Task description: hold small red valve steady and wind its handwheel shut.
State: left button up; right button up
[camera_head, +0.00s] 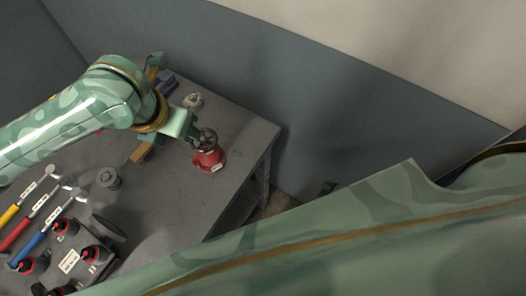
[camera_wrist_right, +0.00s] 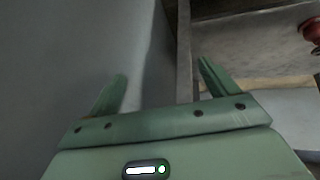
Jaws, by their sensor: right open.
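The small red valve (camera_head: 209,159) stands on the grey table near its right corner, with a dark handwheel (camera_head: 206,138) on top. My left gripper (camera_head: 194,130) comes in from the left and is at the handwheel; whether its fingers touch or close on it I cannot tell. In the right wrist view, my right gripper (camera_wrist_right: 160,85) is open and empty, beside the table edge. A red part of what looks like the valve (camera_wrist_right: 312,30) shows at that view's upper right, outside the jaws. In the head view, my own large green arm part hides most of the lower right.
The grey table (camera_head: 185,190) also bears a pale valve-like part (camera_head: 192,100) behind the red valve, a grey cylinder (camera_head: 108,178), colour-handled tools (camera_head: 40,222) and several red-and-black items (camera_head: 95,254) at the lower left. A blue-grey wall (camera_head: 340,110) stands close behind.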

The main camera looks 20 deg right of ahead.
jog(key=w+a+r+n+t+y, duration=0.2)
jog(key=w+r+y, duration=0.1)
jog(key=w+r, duration=0.6)
jog(key=n+y, duration=0.3)
jog(key=y, duration=0.4)
send_near(210, 155)
jog(key=d, duration=0.5)
jog(key=shift+g, duration=0.5)
jog(key=x, duration=1.6)
jog(key=shift+s+a+f, duration=0.2)
jog(key=shift+a+f, duration=0.15)
jog(key=shift+f, duration=0.05)
jog(key=shift+c, duration=0.4)
